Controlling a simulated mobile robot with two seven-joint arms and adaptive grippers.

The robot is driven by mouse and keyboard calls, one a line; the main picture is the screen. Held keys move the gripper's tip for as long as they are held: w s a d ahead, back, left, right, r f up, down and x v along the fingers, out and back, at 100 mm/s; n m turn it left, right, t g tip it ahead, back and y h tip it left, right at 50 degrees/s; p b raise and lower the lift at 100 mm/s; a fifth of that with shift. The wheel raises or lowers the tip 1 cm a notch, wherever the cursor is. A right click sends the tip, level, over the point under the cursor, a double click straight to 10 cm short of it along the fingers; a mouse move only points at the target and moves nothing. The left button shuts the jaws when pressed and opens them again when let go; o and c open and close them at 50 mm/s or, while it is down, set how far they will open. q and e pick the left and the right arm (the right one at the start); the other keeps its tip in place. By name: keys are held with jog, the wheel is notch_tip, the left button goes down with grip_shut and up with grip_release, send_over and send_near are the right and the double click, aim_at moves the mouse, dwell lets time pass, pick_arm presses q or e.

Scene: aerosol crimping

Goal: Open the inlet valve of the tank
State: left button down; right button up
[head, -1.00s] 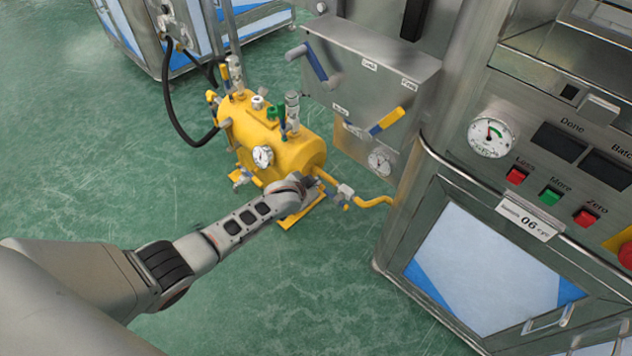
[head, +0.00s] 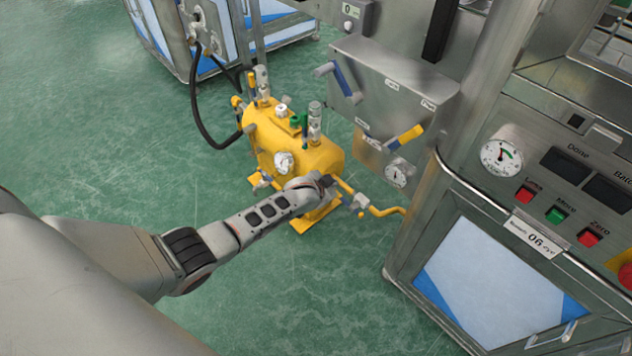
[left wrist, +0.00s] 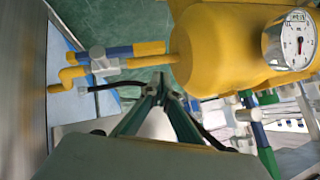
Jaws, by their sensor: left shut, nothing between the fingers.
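The yellow tank (head: 318,158) stands on the floor left of the steel machine. A pipe with a small grey valve (head: 360,202) leaves its right end; the left wrist view shows this valve (left wrist: 103,63) with a blue and yellow lever (left wrist: 119,52) lying roughly along the pipe. Another valve with a yellow handle (head: 237,102) is at the tank's left end. No label shows which valve is the inlet. My left gripper (head: 331,181) is at the tank's right end, close to the pipe valve. Its fingers (left wrist: 160,82) are shut and empty, apart from the lever. My right gripper is not in view.
The tank's gauge (head: 284,163) and upright fittings stick out around it. A steel panel (head: 395,80) with levers stands behind it, and the machine cabinet (head: 495,270) is at right. A black hose (head: 205,133) runs on the left. The green floor in front is clear.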

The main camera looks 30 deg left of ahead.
pick_arm(q)
jog(key=s+a+r+p, duration=0.2)
jog(key=s+r+p, duration=0.3)
jog(key=s+r, duration=0.1)
jog(key=shift+s+a+r, duration=0.2)
jog(key=shift+s+r, duration=0.15)
jog(key=shift+r, duration=0.25)
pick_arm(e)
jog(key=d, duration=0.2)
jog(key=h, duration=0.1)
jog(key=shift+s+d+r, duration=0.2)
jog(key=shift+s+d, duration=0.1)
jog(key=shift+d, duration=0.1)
